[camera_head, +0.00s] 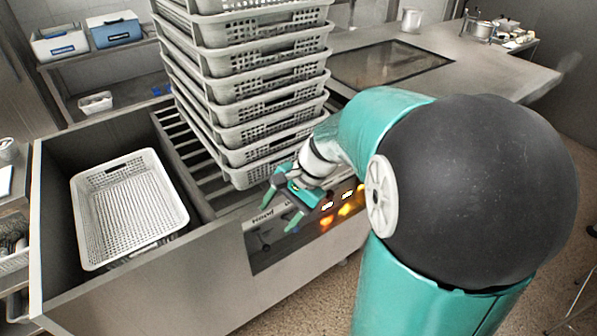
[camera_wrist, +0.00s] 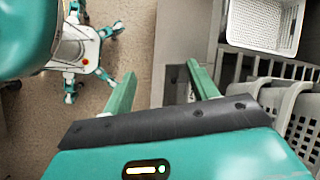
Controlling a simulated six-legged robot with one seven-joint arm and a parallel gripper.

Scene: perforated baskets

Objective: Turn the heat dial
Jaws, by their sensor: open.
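A dark control panel (camera_head: 262,246) is set in the front face of the steel counter, with white lettering and lit orange and white indicators (camera_head: 345,209) towards its right. I cannot make out the heat dial clearly; part of the panel is hidden by my gripper. My gripper (camera_head: 278,217) has its green fingers spread open and empty, just in front of or above the panel. In the wrist view my gripper (camera_wrist: 161,84) shows two parted fingers over the counter's front edge, with a grey strip between them. I cannot tell whether the fingers touch the panel.
A tall stack of perforated baskets (camera_head: 262,88) stands on slats close behind my gripper. A single white basket (camera_head: 178,196) lies in the bin at left. A dark glass plate (camera_head: 392,64) is on the counter behind.

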